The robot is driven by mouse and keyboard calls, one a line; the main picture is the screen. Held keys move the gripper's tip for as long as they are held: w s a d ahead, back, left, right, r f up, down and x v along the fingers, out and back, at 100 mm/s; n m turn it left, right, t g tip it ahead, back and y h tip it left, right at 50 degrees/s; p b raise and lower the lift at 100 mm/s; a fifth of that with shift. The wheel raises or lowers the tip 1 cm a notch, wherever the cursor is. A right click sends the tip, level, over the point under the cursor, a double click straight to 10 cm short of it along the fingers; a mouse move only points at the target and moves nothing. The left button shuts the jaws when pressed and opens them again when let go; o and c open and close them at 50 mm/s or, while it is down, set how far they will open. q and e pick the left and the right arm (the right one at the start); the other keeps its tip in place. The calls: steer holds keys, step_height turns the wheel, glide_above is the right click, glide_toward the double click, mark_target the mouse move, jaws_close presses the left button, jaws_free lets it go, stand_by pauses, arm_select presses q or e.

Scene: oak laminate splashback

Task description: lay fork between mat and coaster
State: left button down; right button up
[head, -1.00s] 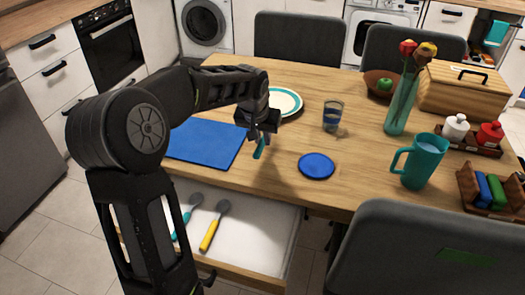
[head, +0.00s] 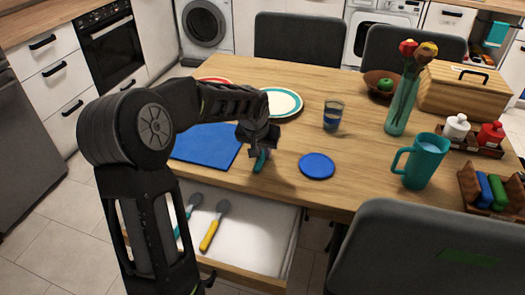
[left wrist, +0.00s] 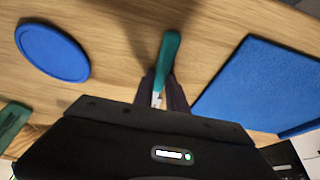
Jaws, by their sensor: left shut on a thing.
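The fork (head: 261,160) shows mainly as a teal handle, held by my left gripper (head: 260,150) over the strip of table between mat and coaster. In the left wrist view the teal handle (left wrist: 168,52) sticks out of the jaws, with a small pale metal part between the fingers; its tines are hidden. The blue rectangular mat (head: 205,146) lies left of the gripper and the round blue coaster (head: 317,166) lies right of it. The left wrist view shows the coaster (left wrist: 52,52) and the mat (left wrist: 262,90) on opposite sides. I cannot tell whether the fork touches the table.
An open drawer (head: 255,235) below the table edge holds a yellow-handled utensil (head: 210,233) and a teal-handled one. A plate (head: 283,102), a glass (head: 332,115) and a teal mug (head: 421,162) stand around. A grey chair (head: 425,250) is at front right.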

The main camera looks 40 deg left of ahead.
arm_select(q)
steer(key=c, duration=1.3)
jaws_free()
steer(key=shift+c, duration=0.2)
steer(key=shift+r+p, duration=0.25)
steer(key=shift+p, duration=0.05)
steer(key=v, duration=1.1)
steer(key=shift+s+r+p, duration=0.25)
steer(key=shift+r+p, duration=0.05)
steer(key=shift+d, duration=0.1)
